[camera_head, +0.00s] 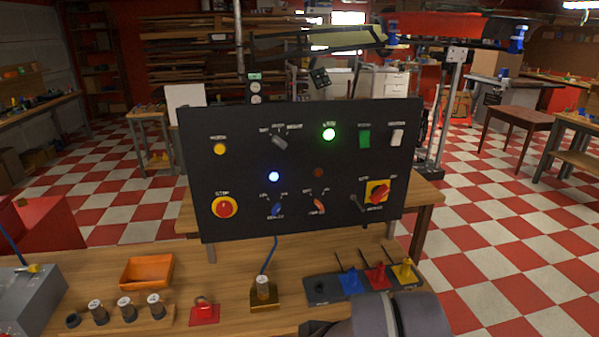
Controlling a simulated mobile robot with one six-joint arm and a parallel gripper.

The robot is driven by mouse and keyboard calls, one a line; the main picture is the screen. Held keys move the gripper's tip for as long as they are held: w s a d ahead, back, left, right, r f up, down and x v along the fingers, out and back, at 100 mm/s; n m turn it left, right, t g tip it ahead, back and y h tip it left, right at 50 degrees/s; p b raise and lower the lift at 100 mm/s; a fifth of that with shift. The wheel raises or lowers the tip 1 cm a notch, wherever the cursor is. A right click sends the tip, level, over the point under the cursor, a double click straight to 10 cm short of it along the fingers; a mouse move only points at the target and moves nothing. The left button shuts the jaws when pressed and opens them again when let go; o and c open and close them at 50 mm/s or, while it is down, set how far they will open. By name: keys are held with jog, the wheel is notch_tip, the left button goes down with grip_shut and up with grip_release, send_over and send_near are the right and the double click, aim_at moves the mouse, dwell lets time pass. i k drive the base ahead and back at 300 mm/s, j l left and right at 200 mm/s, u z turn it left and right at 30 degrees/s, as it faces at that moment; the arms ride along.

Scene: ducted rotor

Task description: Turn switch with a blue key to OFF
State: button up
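A black control panel (240,155) stands upright on the wooden table. The switch with a blue key (276,209) is low on the panel, left of centre, below a lit blue lamp (274,176). The blue key looks close to upright; the small labels around it are too blurred to read. A similar switch with a red key (319,205) is to its right. My gripper (318,328) is partly in view at the bottom edge, low in front of the panel and apart from it. Its fingers are not clear enough to tell open from shut.
The panel also has a red stop button (223,207), a lit green lamp (329,134) and a red rotary switch (378,192). An orange tray (147,271), a red padlock (204,312), a brass-coloured block (264,293) and a dark rack (322,289) with coloured pieces lie in front.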

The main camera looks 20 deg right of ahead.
aim_at(276, 207)
jog(key=i+j+z, duration=0.15)
jog(key=j, duration=0.25)
jog(key=i+j+z, duration=0.15)
jog(key=j, duration=0.25)
jog(key=i+j+z, duration=0.2)
jog(key=j, duration=0.25)
jog(key=k+l, duration=0.05)
